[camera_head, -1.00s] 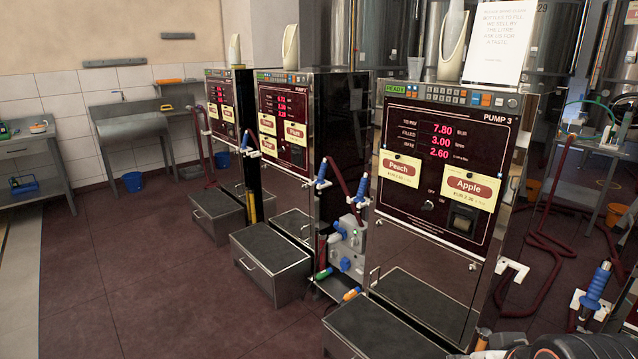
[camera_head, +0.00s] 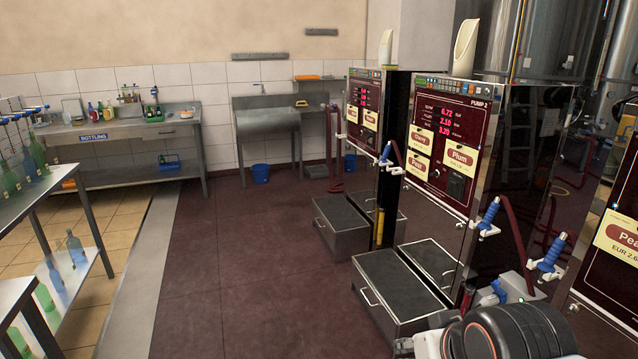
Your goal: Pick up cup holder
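I cannot surely pick out a cup holder in this view. Tall cream scoop-shaped pieces stand upright on top of the pumps, one on Pump 2 (camera_head: 466,48) and one on the pump behind it (camera_head: 386,47); I cannot tell whether either is the cup holder. Part of my arm, dark and rounded, shows at the bottom right edge. My gripper's fingertips are not in view.
Pump drawers (camera_head: 395,285) jut into the walkway on the right. Blue-handled nozzles (camera_head: 489,214) hang beside the pumps. A bottling table (camera_head: 120,132) and blue bucket (camera_head: 261,174) stand at the back. A bottle rack (camera_head: 50,196) is at left. The middle floor is clear.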

